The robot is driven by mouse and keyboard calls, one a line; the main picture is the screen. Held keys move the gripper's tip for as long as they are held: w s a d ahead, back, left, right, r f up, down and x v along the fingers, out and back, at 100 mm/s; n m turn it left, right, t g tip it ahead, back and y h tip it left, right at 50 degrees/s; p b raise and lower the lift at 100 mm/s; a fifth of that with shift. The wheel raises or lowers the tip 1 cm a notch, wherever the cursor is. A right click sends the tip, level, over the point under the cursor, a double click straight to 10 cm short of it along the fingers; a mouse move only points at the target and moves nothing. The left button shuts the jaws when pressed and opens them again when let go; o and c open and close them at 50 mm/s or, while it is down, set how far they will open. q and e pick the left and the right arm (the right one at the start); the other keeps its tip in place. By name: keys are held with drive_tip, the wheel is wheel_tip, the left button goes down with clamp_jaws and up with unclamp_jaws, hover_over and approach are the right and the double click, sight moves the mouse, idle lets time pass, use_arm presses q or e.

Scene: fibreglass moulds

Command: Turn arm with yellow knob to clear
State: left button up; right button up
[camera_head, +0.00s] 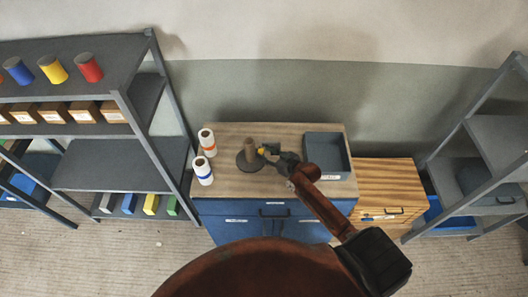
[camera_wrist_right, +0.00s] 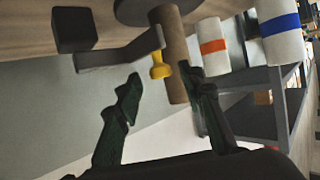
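The brown tube (camera_head: 250,149) stands upright on a dark round base (camera_head: 243,166) on the cabinet's wooden top. A small yellow knob (camera_head: 262,151) shows just right of it. In the right wrist view, the yellow knob (camera_wrist_right: 160,67) sits at the end of a grey arm (camera_wrist_right: 118,54), which reaches to the brown tube (camera_wrist_right: 172,45) from a dark block (camera_wrist_right: 74,30). My right gripper (camera_head: 272,155) is close to the knob. Its fingers (camera_wrist_right: 163,76) are spread apart, with the knob showing between their tips; contact cannot be told. My left gripper is not in view.
Rolls with an orange band (camera_head: 207,143) and a blue band (camera_head: 202,171) stand left of the base. A grey tray (camera_head: 327,154) lies at the right of the cabinet top (camera_head: 228,183). Shelves stand on both sides. A wooden drawer unit (camera_head: 385,178) adjoins on the right.

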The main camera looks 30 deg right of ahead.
drive_tip(key=shift+w+a+f, duration=0.2)
drive_tip(key=shift+w, duration=0.25)
clamp_jaws()
idle(0.5)
